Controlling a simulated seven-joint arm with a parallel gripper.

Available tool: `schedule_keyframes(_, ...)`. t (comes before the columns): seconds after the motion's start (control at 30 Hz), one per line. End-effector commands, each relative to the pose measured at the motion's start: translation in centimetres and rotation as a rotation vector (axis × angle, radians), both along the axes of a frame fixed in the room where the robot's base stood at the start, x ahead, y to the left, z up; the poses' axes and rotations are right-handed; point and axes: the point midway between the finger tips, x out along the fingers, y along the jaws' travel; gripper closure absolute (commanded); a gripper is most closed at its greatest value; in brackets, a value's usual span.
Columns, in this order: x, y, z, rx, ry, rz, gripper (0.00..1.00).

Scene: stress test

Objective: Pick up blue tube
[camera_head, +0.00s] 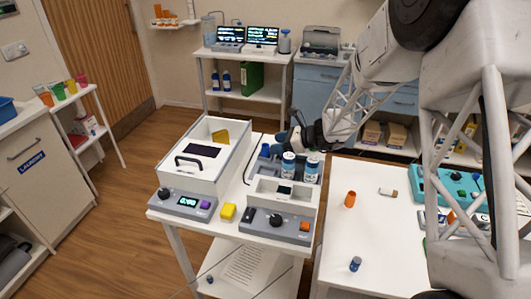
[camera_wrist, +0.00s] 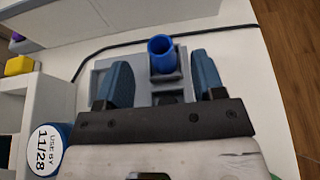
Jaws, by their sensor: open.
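The blue tube (camera_wrist: 161,52) is a small open-topped cylinder standing upright in a grey holder (camera_wrist: 141,92) in the wrist view. In the head view a small blue shape (camera_head: 265,150) behind the white boxes looks like the same tube. My gripper (camera_wrist: 161,66) is open, with one blue finger on each side of the tube. The fingers look apart from the tube, and nothing is held. In the head view my gripper (camera_head: 285,138) is small and partly dark, just right of the tube; whether it touches the holder cannot be told.
Two white-labelled blue bottles (camera_head: 288,166) (camera_head: 313,167) stand close below my gripper. One shows at the lower left of the wrist view (camera_wrist: 49,148). White box devices (camera_head: 207,158) (camera_head: 283,200) crowd the trolley. A black cable (camera_wrist: 90,52) runs behind the holder. The right table (camera_head: 335,230) has bare room.

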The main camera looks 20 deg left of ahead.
Motion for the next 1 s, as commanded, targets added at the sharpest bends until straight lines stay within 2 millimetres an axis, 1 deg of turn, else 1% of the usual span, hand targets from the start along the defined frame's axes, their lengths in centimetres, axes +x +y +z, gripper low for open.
schedule_keyframes(0.1,0.0,1.0,-0.4,0.000,0.000,0.001,0.38)
schedule_keyframes(0.2,0.0,1.6,-0.6,0.000,0.000,0.001,0.38)
schedule_keyframes(0.53,0.0,1.7,-0.7,0.000,0.000,0.000,0.38)
schedule_keyframes(0.67,0.0,2.0,-0.8,0.000,0.000,0.000,0.38)
schedule_keyframes(0.77,0.0,2.7,-1.1,-0.001,0.000,0.001,0.38)
schedule_keyframes(1.0,0.0,5.2,-2.2,0.000,0.001,0.002,0.38)
